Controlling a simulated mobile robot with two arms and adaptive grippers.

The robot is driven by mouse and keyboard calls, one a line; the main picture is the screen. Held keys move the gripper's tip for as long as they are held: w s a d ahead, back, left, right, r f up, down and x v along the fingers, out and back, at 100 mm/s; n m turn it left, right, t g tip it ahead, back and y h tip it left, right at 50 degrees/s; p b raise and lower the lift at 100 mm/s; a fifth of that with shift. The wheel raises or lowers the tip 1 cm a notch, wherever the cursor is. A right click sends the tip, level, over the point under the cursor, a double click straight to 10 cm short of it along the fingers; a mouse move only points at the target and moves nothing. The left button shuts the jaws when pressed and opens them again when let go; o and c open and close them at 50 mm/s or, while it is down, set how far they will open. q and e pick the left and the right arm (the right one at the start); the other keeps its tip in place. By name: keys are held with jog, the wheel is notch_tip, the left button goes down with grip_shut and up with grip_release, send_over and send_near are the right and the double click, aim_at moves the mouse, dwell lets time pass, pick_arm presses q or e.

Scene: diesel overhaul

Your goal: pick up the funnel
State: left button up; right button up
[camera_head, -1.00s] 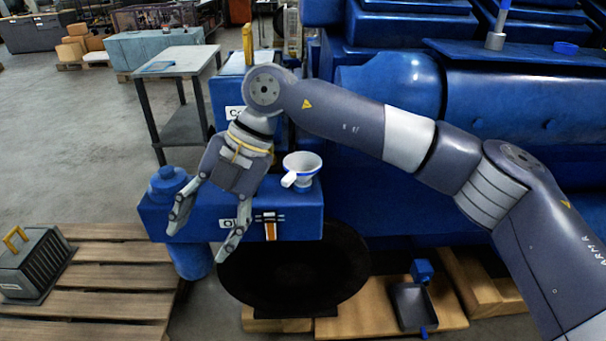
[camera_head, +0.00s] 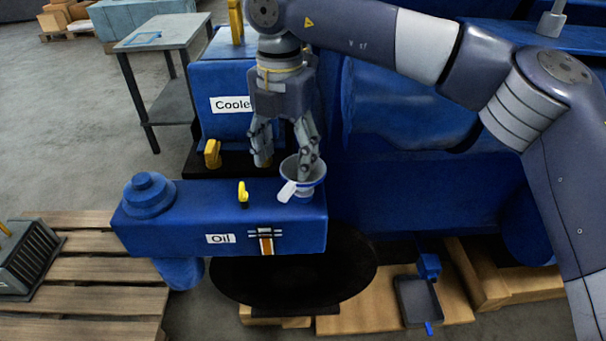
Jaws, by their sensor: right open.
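The funnel (camera_head: 303,190) is white with a grey inside and a tab handle pointing to the lower left. It stands upright on the right end of the blue box labelled "Oil" (camera_head: 180,232). My right gripper (camera_head: 285,172) points down with its fingers spread. Its right finger overlaps the funnel's bowl in the picture; I cannot tell whether they touch. Its left finger is to the left of the funnel, over the dark ledge behind the box. Nothing is between the fingers. My left gripper is not in view.
A blue box labelled "Coole…" (camera_head: 215,85) stands behind. The Oil box carries a yellow handle (camera_head: 243,193) and a round blue cap (camera_head: 148,190). A grey side table (camera_head: 158,35) is at the back left. A wooden pallet (camera_head: 100,297) lies at lower left.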

aim_at(288, 186)
jog(key=f, duration=0.2)
jog(key=shift+s+f, duration=0.35)
jog(key=shift+f+p, duration=0.3)
jog(key=shift+p, duration=0.1)
jog(key=f+p, duration=0.1)
jog(key=f, duration=0.3)
jog(key=shift+w+d+f+p, duration=0.15)
jog(key=shift+d+f+p, duration=0.05)
jog(key=shift+f+p, duration=0.15)
jog(key=c, duration=0.4)
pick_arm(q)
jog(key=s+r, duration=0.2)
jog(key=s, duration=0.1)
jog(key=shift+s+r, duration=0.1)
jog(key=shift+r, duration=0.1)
pick_arm(e)
grip_shut()
